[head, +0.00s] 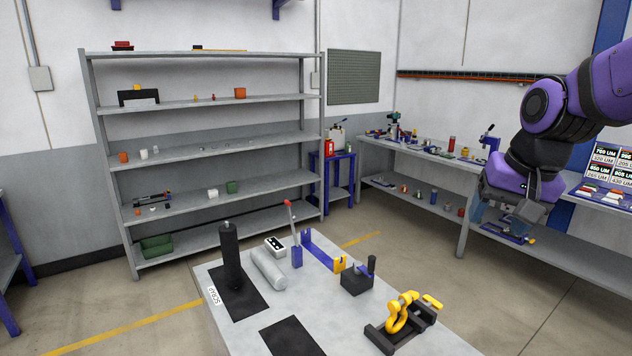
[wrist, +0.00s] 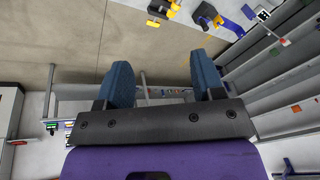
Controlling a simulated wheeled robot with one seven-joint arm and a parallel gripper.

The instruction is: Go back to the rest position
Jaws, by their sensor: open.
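My gripper (wrist: 163,78) shows in the wrist view with its two blue fingers spread apart and nothing between them. In the head view my purple and black arm comes in from the right edge, and my gripper (head: 506,218) hangs to the right of the near table, in front of the long bench. It touches nothing that I can make out. The near table (head: 285,330) carries a black cylinder (head: 230,255), a grey cylinder (head: 268,268), a lever with a red tip (head: 294,235), a black block (head: 357,280) and a yellow shackle (head: 400,318) on a dark stand.
A grey shelf rack (head: 205,153) with small parts stands at the back left. A long bench (head: 430,155) with tools runs along the right wall, partly behind my arm. A blue stand (head: 338,180) is in the corner. The floor (head: 540,310) right of the near table is clear.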

